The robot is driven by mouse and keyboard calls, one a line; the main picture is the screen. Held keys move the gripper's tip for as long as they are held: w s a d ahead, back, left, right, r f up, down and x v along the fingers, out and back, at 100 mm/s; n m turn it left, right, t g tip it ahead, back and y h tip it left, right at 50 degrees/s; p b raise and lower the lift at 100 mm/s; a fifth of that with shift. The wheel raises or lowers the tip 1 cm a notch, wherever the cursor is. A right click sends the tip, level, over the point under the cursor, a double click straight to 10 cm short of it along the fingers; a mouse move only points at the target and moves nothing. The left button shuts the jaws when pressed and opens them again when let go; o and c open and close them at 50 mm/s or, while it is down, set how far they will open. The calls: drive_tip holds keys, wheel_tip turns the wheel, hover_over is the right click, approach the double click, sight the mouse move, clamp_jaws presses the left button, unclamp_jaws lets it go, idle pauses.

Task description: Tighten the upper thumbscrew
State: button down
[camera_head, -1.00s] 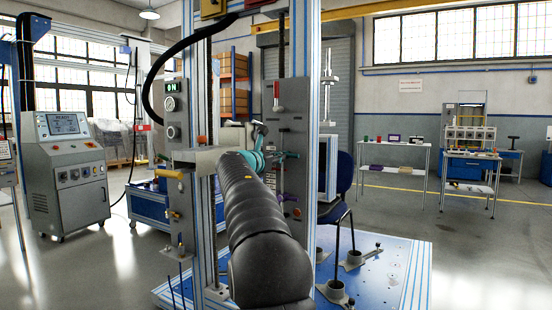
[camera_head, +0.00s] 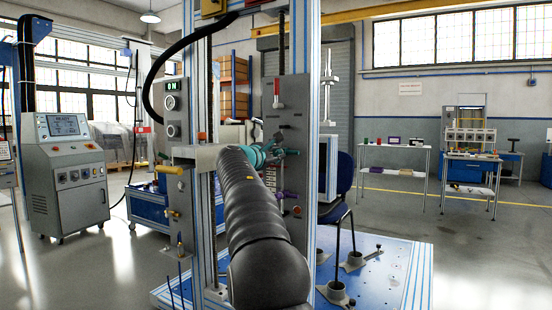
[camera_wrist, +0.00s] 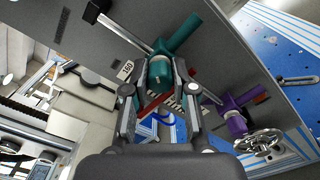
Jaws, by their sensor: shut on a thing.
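The upper thumbscrew is teal, with a round hub (camera_wrist: 160,71) and a cross handle (camera_wrist: 185,33), on a grey upright plate. In the wrist view my gripper (camera_wrist: 160,82) is shut on its hub, one finger on each side. The head view shows the teal handle (camera_head: 292,152) at the plate's edge, with my gripper mostly hidden behind my arm. A purple lower thumbscrew (camera_wrist: 236,121) sits apart from my fingers, also visible in the head view (camera_head: 285,195). The screw's thread is hidden.
The grey plate (camera_head: 295,120) stands within an aluminium frame (camera_head: 314,80) close to my arm. A red-handled lever (camera_head: 276,90) is above the thumbscrew. A control cabinet (camera_head: 70,180) is at left.

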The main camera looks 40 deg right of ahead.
drive_tip(key=m+b, duration=0.1)
drive_tip(key=m, duration=0.3)
drive_tip(key=shift+f+m+b, duration=0.15)
drive_tip(key=shift+m+b, duration=0.25)
drive_tip(key=m+b, duration=0.1)
drive_tip(key=m, duration=0.2)
drive_tip(key=shift+m, duration=0.3)
drive_tip(key=m+b, duration=0.1)
drive_tip(key=m, duration=0.2)
drive_tip(key=shift+m+b, duration=0.95)
drive_tip(key=shift+m, duration=1.55)
drive_tip(key=c, duration=0.9)
unclamp_jaws()
drive_tip(key=shift+c, duration=0.2)
